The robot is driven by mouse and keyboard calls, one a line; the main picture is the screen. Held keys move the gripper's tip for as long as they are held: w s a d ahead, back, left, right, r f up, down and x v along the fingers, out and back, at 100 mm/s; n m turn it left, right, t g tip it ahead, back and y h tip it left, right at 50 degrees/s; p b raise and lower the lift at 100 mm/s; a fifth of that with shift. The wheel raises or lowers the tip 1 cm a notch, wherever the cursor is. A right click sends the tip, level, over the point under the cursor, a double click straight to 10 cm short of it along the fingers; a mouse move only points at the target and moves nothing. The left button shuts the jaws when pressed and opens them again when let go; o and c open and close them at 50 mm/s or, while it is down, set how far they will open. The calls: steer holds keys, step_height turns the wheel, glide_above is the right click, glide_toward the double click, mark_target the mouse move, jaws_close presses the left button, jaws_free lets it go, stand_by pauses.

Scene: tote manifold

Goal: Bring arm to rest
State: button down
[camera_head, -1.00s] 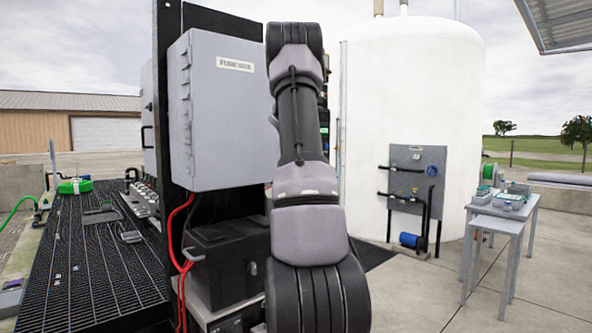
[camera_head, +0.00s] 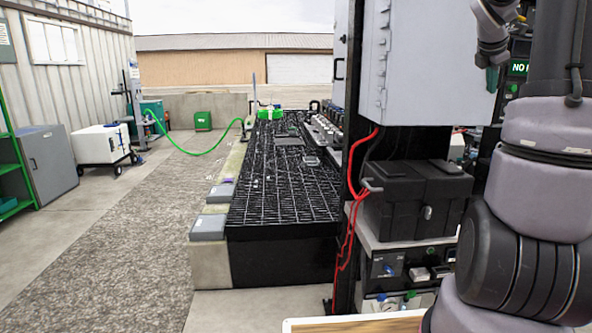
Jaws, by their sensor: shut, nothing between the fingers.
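My arm (camera_head: 545,190) fills the right side of the head view, with its large grey and black joints close to the camera. The end of my arm hangs down at the top right, in front of the grey cabinet. My gripper (camera_head: 492,78) shows there as a small dark tip pointing down. It is shut and holds nothing. It is apart from the black battery box below, and its fingers are small in the picture.
A grey cabinet (camera_head: 425,60) stands beside my arm, above a black box (camera_head: 415,200) and red cables (camera_head: 352,215). A black grating deck (camera_head: 285,190) lies in the middle. A green hose (camera_head: 195,152) crosses the back left. The gravel strip (camera_head: 130,220) at left is clear.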

steer(key=s+a+m+y, duration=0.1)
steer(key=s+a+m, duration=0.3)
steer(key=a, duration=0.3)
steer(key=s+a+m+t+y, duration=0.15)
steer(key=s+a+m, duration=0.25)
steer(key=a, duration=0.4)
steer(key=s+a+m+y, duration=0.1)
steer(key=s+a+m, duration=0.2)
steer(key=a, duration=0.4)
steer(key=s+a+f+m+y, duration=0.2)
steer(key=s+a+m, duration=0.3)
steer(key=s+a, duration=0.1)
steer(key=s+a+f+m+y, duration=0.2)
steer(key=s+a+m, duration=0.4)
steer(key=s+a, duration=0.1)
steer(key=shift+s+a+f, duration=0.25)
steer(key=shift+s+f, duration=0.1)
steer(key=shift+s, duration=0.35)
steer(key=shift+y, duration=0.25)
